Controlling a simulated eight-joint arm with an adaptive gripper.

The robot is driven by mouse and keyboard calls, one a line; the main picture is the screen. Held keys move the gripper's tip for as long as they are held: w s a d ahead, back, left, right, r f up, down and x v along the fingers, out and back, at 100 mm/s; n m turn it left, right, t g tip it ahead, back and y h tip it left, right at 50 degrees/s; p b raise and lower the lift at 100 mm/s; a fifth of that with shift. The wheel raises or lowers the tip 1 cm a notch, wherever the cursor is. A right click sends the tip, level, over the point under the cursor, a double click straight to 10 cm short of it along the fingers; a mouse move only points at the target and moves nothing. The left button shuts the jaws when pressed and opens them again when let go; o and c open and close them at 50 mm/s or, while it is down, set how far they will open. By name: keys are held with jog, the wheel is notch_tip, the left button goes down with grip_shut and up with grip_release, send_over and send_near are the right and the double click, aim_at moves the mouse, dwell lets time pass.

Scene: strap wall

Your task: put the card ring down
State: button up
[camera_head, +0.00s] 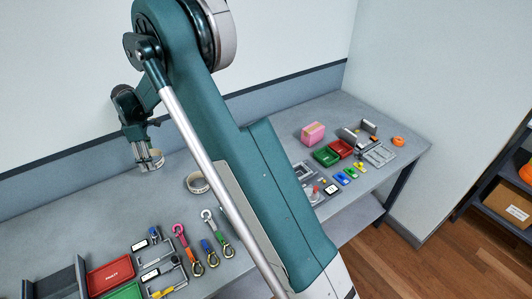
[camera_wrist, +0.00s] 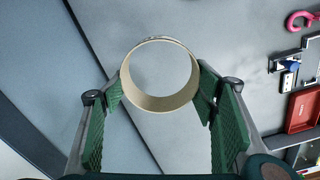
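The card ring (camera_wrist: 160,104), a short beige open tube, sits between the two fingertips of my gripper (camera_wrist: 161,82) in the wrist view. The green-padded fingers touch it on its left and right sides, and I look through its opening. In the head view my gripper (camera_head: 149,155) is at the left with the card ring (camera_head: 151,164) at its tips, over the back of the grey table (camera_head: 75,215). The ring appears to be above the table; the exact gap is hard to tell.
Hooks with pink, blue and green straps (camera_head: 190,247), a red tray (camera_head: 110,276) and a green tray (camera_head: 124,292) stand in front. The table around the back left is bare, with a wall behind.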

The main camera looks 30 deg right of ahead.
jog(key=s+d+m, duration=0.1)
jog(key=s+d, duration=0.3)
jog(key=d, duration=1.4)
jog(key=s+d+m, duration=0.2)
jog(key=s+d, duration=0.3)
jog(key=d, duration=1.3)
jog(key=s+d+m, duration=0.2)
jog(key=s+d, duration=0.2)
jog(key=d, duration=1.4)
jog(key=shift+s+d, duration=0.15)
jog(key=shift+s, duration=0.2)
jog(key=shift+f, duration=3.1)
jog(key=shift+f, duration=1.85)
